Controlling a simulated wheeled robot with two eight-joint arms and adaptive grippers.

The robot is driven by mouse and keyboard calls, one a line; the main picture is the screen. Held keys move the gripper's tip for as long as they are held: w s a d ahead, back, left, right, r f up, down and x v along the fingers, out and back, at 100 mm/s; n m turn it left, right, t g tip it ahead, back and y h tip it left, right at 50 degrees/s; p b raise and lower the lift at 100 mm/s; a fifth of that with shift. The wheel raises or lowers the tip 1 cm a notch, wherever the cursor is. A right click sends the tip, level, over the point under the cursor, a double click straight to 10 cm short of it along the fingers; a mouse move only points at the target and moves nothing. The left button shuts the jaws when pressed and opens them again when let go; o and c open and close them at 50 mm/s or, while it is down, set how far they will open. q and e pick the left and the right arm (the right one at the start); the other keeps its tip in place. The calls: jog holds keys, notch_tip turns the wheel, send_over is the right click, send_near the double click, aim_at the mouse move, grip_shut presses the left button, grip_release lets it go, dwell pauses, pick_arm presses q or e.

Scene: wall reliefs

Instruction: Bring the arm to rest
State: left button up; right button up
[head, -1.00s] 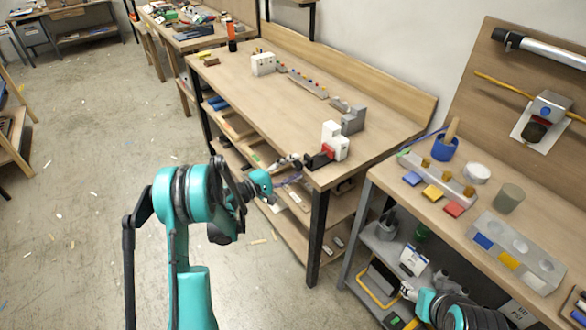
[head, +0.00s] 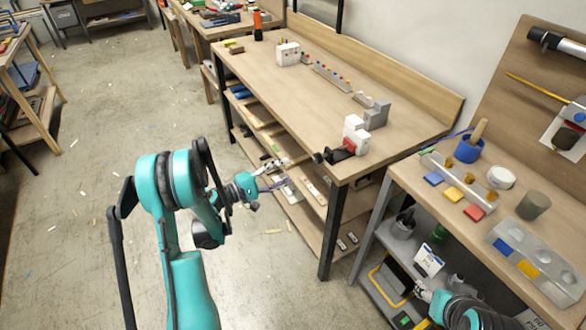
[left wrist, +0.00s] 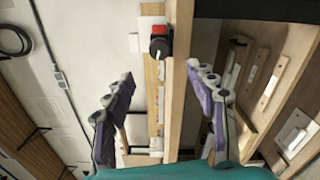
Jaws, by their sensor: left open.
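My left arm rises at the lower left of the head view. Its gripper (head: 276,174) is open and empty, pointing right in front of the long workbench (head: 290,85), near the shelves below its top. In the left wrist view its two purple-padded fingers (left wrist: 160,78) stand wide apart with nothing held between them. Beyond them is a bench edge with a red-and-black knob part (left wrist: 160,40). My right arm (head: 468,312) shows only in part at the bottom right; its jaws are not clear.
A white block with a red and black part (head: 354,137) sits at the workbench's near end. The right bench (head: 405,178) holds coloured tiles, a blue cup (head: 469,148) and a grey cylinder (head: 533,206). Open floor (head: 90,230) lies at left.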

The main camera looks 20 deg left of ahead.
pick_arm(q)
jog(key=shift+s, duration=0.1)
dwell(0.4)
jog(key=w+a+r+n+t+y, duration=0.1)
jog(key=a+r+n+t+y, duration=0.15)
jog(key=r+n+y, duration=0.8)
jog(key=w+a+r+n+t+y, duration=0.1)
jog(key=r+n+t+y, duration=0.2)
jog(key=r+n, duration=1.4)
jog(key=s+d+f+n+g+h, duration=0.1)
jog(key=s+d+f+n+g, duration=0.5)
jog(key=s+f+n, duration=0.4)
jog(key=s+d+f+n+g+h, duration=0.1)
jog(key=s+d+f+n+g, duration=0.5)
jog(key=s+n, duration=1.1)
jog(key=d+f+n, duration=0.3)
jog(key=f+n, duration=0.1)
jog(key=f, duration=0.1)
jog(key=shift+s+d+f+n, duration=0.2)
jog(key=shift+f+n, duration=0.05)
jog(key=shift+n, duration=0.1)
jog(key=shift+g+h, duration=0.25)
